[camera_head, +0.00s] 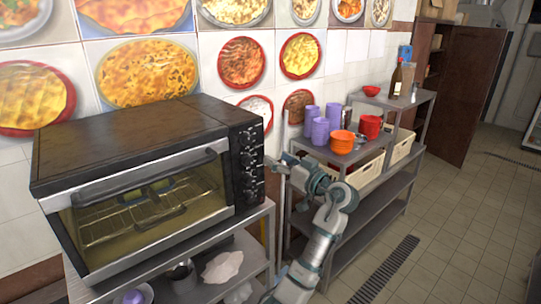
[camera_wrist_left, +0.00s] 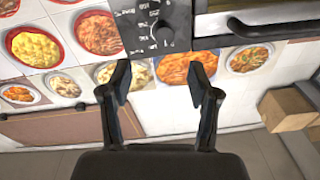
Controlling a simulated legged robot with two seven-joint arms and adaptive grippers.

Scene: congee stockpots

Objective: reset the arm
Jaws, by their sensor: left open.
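My left arm (camera_head: 322,235) rises from the bottom of the head view. Its left gripper (camera_head: 275,166) is just right of the oven's knob panel, in front of the tiled wall. The left wrist view shows the left gripper (camera_wrist_left: 160,82) with its two dark fingers apart and nothing between them. Beyond the fingers are the wall's food pictures and the oven's knob panel (camera_wrist_left: 158,28). Whether the fingers touch the oven cannot be told. My right gripper is in neither view.
The black oven (camera_head: 130,140) stands on a metal rack at left, its door closed. At right, a metal shelf (camera_head: 345,158) holds purple cups (camera_head: 320,130), orange bowls (camera_head: 342,141) and a bottle (camera_head: 396,80). Tiled floor (camera_head: 450,215) is free at right.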

